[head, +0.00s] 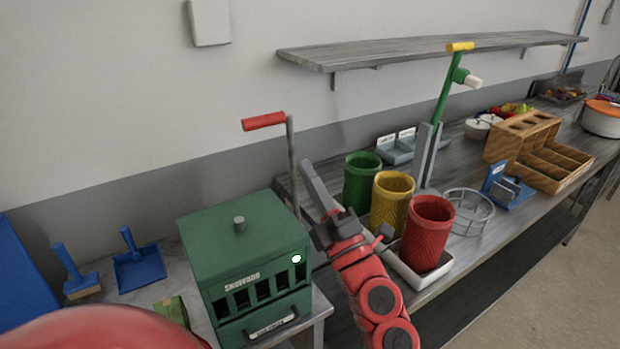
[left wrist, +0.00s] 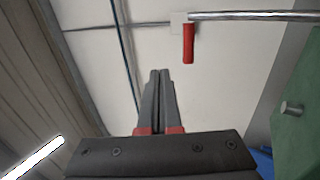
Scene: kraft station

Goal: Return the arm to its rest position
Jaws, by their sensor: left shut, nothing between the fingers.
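My left gripper (head: 308,176) is in the middle of the head view, on a red arm, with its dark fingers pointing up and to the left. It is just right of the green box machine (head: 245,240) and left of the green cup (head: 362,182). In the left wrist view its two fingers (left wrist: 159,78) are together and empty, pointing up past the wall. The machine's lever with a red handle (head: 263,121) stands beside the fingers; the red handle also shows in the left wrist view (left wrist: 188,43). My right gripper is not in view.
Yellow (head: 391,203) and red (head: 430,232) cups stand right of my arm, by a green lever with a yellow handle (head: 460,47). A wire basket (head: 468,212) and wooden crate (head: 550,170) are farther right. A shelf (head: 430,52) hangs above. A blue brush and dustpan (head: 139,268) lie left.

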